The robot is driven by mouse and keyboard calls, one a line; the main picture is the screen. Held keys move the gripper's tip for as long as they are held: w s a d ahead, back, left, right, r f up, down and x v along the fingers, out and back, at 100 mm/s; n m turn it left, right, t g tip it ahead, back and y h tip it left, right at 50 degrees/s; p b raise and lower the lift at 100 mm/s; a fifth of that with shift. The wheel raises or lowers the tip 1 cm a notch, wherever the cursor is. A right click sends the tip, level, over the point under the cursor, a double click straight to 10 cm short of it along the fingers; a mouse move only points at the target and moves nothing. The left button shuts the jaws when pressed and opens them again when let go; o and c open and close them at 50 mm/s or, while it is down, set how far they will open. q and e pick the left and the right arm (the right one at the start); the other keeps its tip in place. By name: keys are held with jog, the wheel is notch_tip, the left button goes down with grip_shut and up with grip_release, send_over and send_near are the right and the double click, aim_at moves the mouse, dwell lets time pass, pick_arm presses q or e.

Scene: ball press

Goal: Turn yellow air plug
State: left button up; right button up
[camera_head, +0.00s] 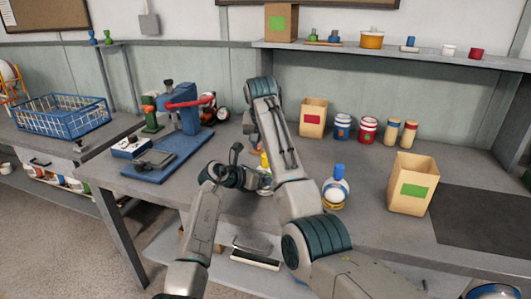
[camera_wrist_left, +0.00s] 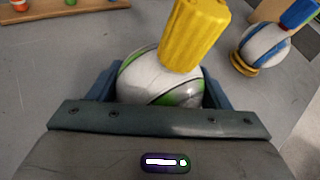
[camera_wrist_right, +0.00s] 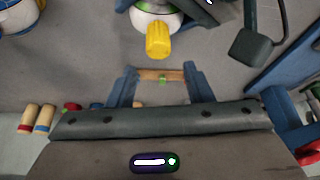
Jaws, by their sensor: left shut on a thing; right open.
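A white ball with green stripes (camera_wrist_left: 135,82) sits between the jaws of my left gripper (camera_wrist_left: 160,92), which is shut on it. The yellow air plug (camera_wrist_left: 192,35) stands up from the ball's top, tilted in the left wrist view. In the head view the plug (camera_head: 264,160) is partly hidden behind my right arm. In the right wrist view the plug (camera_wrist_right: 159,40) lies just beyond the fingertips of my right gripper (camera_wrist_right: 159,75). That gripper is open, and the plug is apart from it. Its jaws are hidden behind its arm in the head view.
A blue press with a red handle (camera_head: 188,104) stands to the left. A ball with a blue plug (camera_head: 335,190) sits on a yellow ring close by on the right. A tan box with a green label (camera_head: 411,190), jars and bottles stand further right. A blue basket (camera_head: 62,116) is far left.

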notch_tip(320, 180, up, 6)
dwell(0.5)
jog(key=f+n+y, duration=0.1)
jog(key=f, duration=0.1)
jog(key=w+f+n+y, duration=0.1)
jog(key=f+y, duration=0.1)
jog(key=f+n+t+y, duration=0.1)
jog(key=f+n+y, duration=0.1)
jog(key=shift+w+a+f, duration=0.2)
jog(key=shift+w, duration=0.2)
notch_tip(320, 180, down, 2)
jog(key=n+t+y, duration=0.1)
jog(key=n+y, duration=0.1)
jog(key=y, duration=0.1)
jog(key=shift+d, duration=0.15)
jog(key=shift+s+d+f+n+y, duration=0.2)
jog(key=shift+f+n+y, duration=0.1)
jog(key=shift+n+y, duration=0.45)
jog(key=s+d+n+t+y, duration=0.1)
jog(key=y, duration=0.1)
jog(key=s+d+n+t+y, duration=0.1)
jog(key=d+y, duration=0.1)
jog(key=shift+s, duration=0.2)
jog(key=s+d+f+n+t+y, duration=0.1)
jog(key=s+d+f+n+t, duration=0.1)
jog(key=s+d+n, duration=0.1)
jog(key=shift+m, duration=0.25)
jog(key=shift+x, duration=3.75)
